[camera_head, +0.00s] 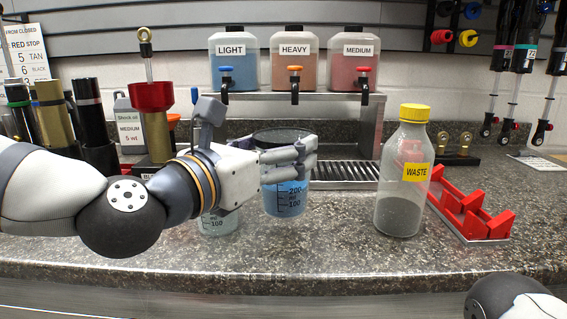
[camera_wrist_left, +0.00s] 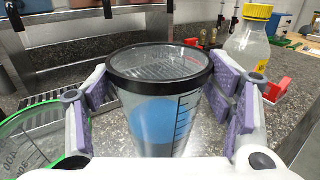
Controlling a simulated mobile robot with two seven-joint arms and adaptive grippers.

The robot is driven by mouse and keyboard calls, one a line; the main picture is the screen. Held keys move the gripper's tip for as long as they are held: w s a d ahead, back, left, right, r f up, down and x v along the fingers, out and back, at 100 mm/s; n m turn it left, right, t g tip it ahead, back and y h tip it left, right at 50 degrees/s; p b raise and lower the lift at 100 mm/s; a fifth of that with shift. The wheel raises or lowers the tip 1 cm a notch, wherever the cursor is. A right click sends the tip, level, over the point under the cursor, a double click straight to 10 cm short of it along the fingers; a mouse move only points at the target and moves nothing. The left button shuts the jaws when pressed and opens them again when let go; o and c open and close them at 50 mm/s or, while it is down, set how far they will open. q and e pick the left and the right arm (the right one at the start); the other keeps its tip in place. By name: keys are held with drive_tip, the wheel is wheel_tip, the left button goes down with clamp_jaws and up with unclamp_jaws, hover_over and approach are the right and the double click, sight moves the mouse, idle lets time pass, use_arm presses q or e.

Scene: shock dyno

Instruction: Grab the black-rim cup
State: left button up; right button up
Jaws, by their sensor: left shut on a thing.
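The black-rim cup (camera_head: 285,198) is a clear tapered beaker with a black rim, volume marks and blue liquid. It stands upright above or on the counter; I cannot tell if its base touches. It also shows in the left wrist view (camera_wrist_left: 160,120), between the purple-grey finger pads. My left gripper (camera_head: 298,158) is shut on the cup from both sides, below the rim. The fingers and hand hide part of the cup in the head view. My right gripper is out of view.
A green-rim cup (camera_wrist_left: 40,140) stands close left of the held cup. The waste bottle (camera_head: 403,190) stands to the right, before a red rack (camera_head: 470,212). Light, heavy and medium dispensers (camera_head: 295,62) stand behind. The front counter is clear.

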use_arm(q)
drive_tip(key=s+a+r+p, duration=0.3)
drive_tip(key=s+a+r, duration=0.5)
drive_tip(key=a, duration=0.1)
drive_tip(key=shift+s, duration=0.35)
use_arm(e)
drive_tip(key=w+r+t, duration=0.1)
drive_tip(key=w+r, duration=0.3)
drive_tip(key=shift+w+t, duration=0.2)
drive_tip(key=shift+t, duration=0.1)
